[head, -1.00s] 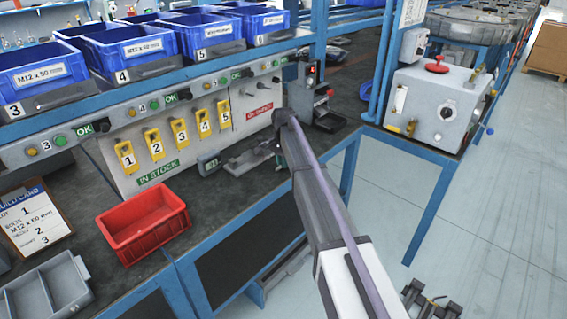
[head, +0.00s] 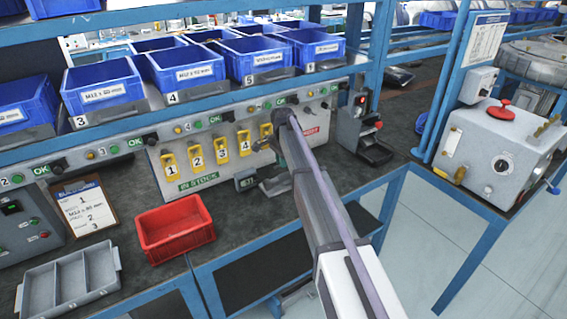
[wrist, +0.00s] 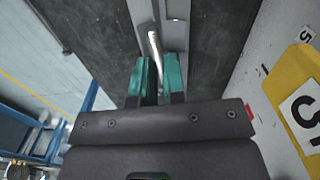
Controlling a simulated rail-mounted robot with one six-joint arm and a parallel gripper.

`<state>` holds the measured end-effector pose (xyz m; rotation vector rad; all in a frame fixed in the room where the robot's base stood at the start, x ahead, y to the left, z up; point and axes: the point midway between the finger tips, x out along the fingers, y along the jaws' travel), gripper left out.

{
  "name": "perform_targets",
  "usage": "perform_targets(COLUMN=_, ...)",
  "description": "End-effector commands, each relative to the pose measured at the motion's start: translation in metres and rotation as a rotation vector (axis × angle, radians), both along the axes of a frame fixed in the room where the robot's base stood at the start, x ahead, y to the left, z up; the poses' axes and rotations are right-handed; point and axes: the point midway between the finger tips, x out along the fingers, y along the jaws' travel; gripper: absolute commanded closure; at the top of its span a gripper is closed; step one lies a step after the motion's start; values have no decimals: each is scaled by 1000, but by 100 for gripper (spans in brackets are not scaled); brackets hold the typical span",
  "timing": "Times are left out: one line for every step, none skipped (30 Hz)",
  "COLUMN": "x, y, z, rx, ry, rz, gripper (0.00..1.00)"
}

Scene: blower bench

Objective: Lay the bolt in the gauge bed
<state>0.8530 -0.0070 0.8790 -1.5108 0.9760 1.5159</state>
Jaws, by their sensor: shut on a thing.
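My gripper (wrist: 158,82) shows teal fingertips in the wrist view, shut on a shiny silver bolt (wrist: 154,48). The bolt juts out beyond the fingertips, over or against the grey metal gauge bed (wrist: 176,32). I cannot tell whether the bolt touches the bed. In the head view the gauge bed (head: 276,186) is on the bench, partly behind my arm, beside a small display. My arm hides the fingertips and the bolt there.
A red bin (head: 175,229) and a grey divided tray (head: 68,284) stand at the bench's left. Yellow numbered tags (head: 220,148) hang on the panel behind. Blue bins (head: 184,72) fill the shelf above. Bare bench lies between red bin and gauge.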

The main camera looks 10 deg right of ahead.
Motion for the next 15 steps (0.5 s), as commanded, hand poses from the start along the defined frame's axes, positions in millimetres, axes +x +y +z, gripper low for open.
perform_targets(x=1, y=0, z=0, rx=0, ry=0, rz=-28, gripper=100)
perform_targets(x=1, y=0, z=0, rx=0, ry=0, rz=-44, gripper=100)
perform_targets(x=0, y=0, z=0, rx=0, ry=0, rz=-57, gripper=100)
perform_targets(x=1, y=0, z=0, rx=0, ry=0, rz=-62, gripper=100)
perform_targets(x=0, y=0, z=0, rx=0, ry=0, rz=-63, gripper=100)
perform_targets(x=0, y=0, z=0, rx=0, ry=0, rz=-62, gripper=100)
perform_targets(x=0, y=0, z=0, rx=0, ry=0, rz=-62, gripper=100)
perform_targets(x=0, y=0, z=0, rx=0, ry=0, rz=-62, gripper=100)
perform_targets(x=0, y=0, z=0, rx=0, ry=0, rz=-61, gripper=100)
perform_targets(x=0, y=0, z=0, rx=0, ry=0, rz=-61, gripper=100)
perform_targets(x=0, y=0, z=0, rx=0, ry=0, rz=-61, gripper=100)
perform_targets(x=0, y=0, z=-1, rx=0, ry=0, rz=-61, gripper=100)
perform_targets(x=0, y=0, z=-2, rx=0, ry=0, rz=-61, gripper=100)
perform_targets(x=0, y=0, z=-3, rx=0, ry=0, rz=-61, gripper=100)
perform_targets(x=0, y=0, z=-6, rx=0, ry=0, rz=-61, gripper=100)
